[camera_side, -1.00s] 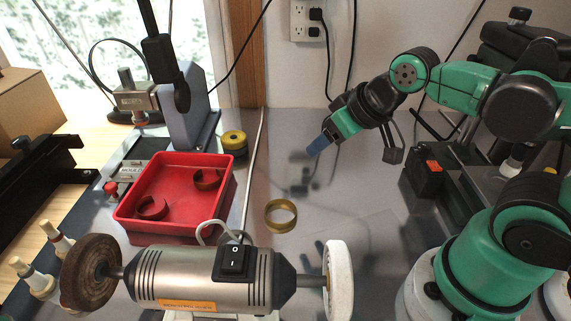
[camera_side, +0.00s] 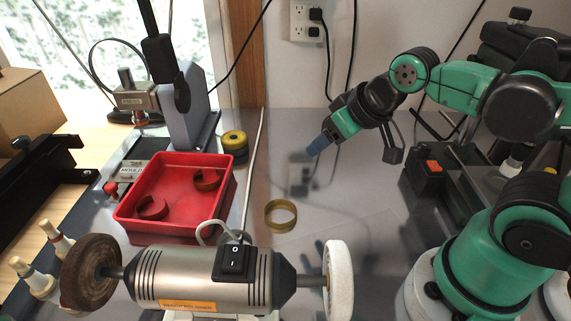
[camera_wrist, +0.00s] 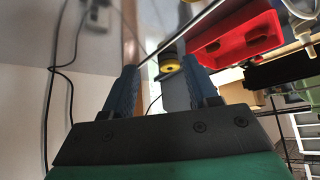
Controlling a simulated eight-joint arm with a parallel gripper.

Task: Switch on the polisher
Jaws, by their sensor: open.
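The polisher (camera_side: 200,279) is a grey motor with a brown wheel (camera_side: 91,271) on its left and a white wheel (camera_side: 339,281) on its right. Its black rocker switch (camera_side: 235,259), marked O and I, sits on top of the body. I cannot tell which side of the rocker is pressed. My gripper (camera_side: 314,149) is above the metal table at the back, up and to the right of the polisher and well apart from it. In the wrist view my gripper's two blue fingers (camera_wrist: 160,88) are spread apart with nothing between them.
A red tray (camera_side: 226,211) with two brown rings stands behind the polisher; it also shows in the wrist view (camera_wrist: 232,30). A brass ring (camera_side: 281,228) lies on the table, and a yellow-black roll (camera_side: 234,143) stands behind the tray. The table's middle right is clear.

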